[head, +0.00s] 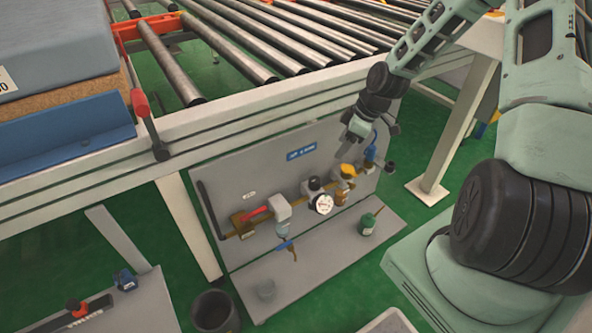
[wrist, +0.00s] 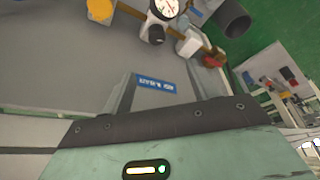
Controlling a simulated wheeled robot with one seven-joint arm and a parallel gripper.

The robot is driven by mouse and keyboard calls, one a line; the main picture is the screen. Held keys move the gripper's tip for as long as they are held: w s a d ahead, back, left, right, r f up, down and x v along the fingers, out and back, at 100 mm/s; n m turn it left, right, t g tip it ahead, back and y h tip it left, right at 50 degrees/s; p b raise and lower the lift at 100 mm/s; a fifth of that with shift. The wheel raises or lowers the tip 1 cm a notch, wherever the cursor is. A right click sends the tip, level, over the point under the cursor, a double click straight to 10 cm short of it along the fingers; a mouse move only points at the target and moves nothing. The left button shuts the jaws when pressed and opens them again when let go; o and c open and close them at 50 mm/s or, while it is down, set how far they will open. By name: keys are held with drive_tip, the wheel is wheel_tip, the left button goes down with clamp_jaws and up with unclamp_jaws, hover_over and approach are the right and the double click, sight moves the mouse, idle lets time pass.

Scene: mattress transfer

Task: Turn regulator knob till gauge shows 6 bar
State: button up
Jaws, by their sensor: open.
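The pressure gauge (head: 322,204), a small white dial, sits on the grey panel below the roller conveyor. Just above it is the regulator, with what looks like a dark knob (head: 313,184). In the wrist view the gauge (wrist: 165,7) is partly cut off at the top edge, with the dark-capped regulator (wrist: 156,34) beside it. The dial's reading is too small to tell. My gripper (head: 362,131) is open and empty, in front of the panel, above and right of the gauge, apart from the knob. Its fingertips are not clear in the wrist view.
A green bottle-like part (head: 367,223) stands on the lower shelf (head: 330,245). The conveyor frame (head: 270,115) overhangs the panel.

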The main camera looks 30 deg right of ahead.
drive_tip(key=b, duration=0.4)
approach(316, 180)
drive_tip(key=x, duration=0.9)
drive_tip(key=c, duration=1)
